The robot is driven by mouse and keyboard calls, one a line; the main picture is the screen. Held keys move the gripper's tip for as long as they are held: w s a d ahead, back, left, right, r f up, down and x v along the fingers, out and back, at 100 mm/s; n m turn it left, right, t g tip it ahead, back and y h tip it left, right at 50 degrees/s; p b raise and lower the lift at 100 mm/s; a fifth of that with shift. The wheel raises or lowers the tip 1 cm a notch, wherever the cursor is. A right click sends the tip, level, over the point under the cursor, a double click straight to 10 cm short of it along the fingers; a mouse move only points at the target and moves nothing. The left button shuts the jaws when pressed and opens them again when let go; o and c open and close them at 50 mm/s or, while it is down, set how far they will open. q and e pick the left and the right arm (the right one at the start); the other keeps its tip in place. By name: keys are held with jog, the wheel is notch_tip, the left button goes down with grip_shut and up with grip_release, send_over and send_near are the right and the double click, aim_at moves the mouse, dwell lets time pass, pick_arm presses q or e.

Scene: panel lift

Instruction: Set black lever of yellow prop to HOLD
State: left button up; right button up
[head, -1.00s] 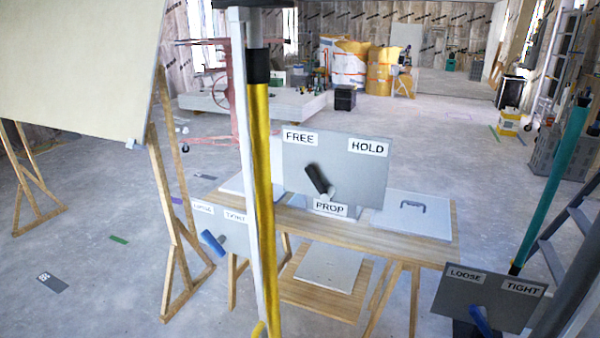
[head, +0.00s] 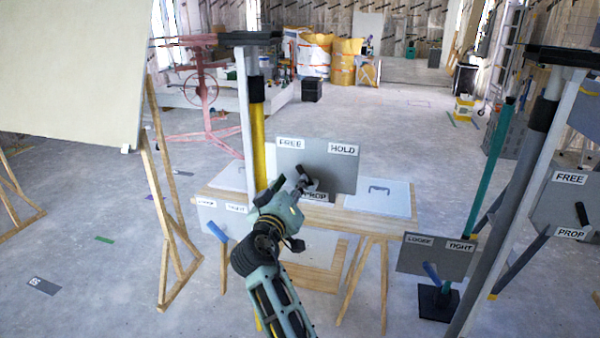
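The yellow prop (head: 258,140) stands upright at centre left, with a grey panel (head: 340,172) beside it marked FREE at its left, HOLD at its right and PROP below. The black lever (head: 303,171) on this panel is partly hidden by my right gripper, and its visible end leans up toward the FREE side. My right gripper (head: 306,184) reaches up from below and is at the lever, in front of the panel. Its fingers are small and dark here, so I cannot tell whether they are closed or touching the lever. My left gripper is not in view.
A wooden table (head: 350,218) stands behind the arm. A grey LOOSE/TIGHT panel with a blue lever (head: 431,272) is at lower right, by a teal prop (head: 486,165). Another FREE/PROP panel (head: 566,205) is at the right edge. A large pale board (head: 70,70) is at upper left.

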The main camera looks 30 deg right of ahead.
aim_at(301, 174)
jog(key=p+x, duration=0.2)
jog(key=x, duration=0.4)
jog(key=shift+w+d, duration=0.2)
jog(key=shift+w, duration=0.05)
jog(key=shift+w+d+f, duration=0.2)
jog(key=shift+w+d, duration=0.15)
jog(key=shift+d, duration=0.05)
jog(key=shift+c, duration=0.5)
grip_shut()
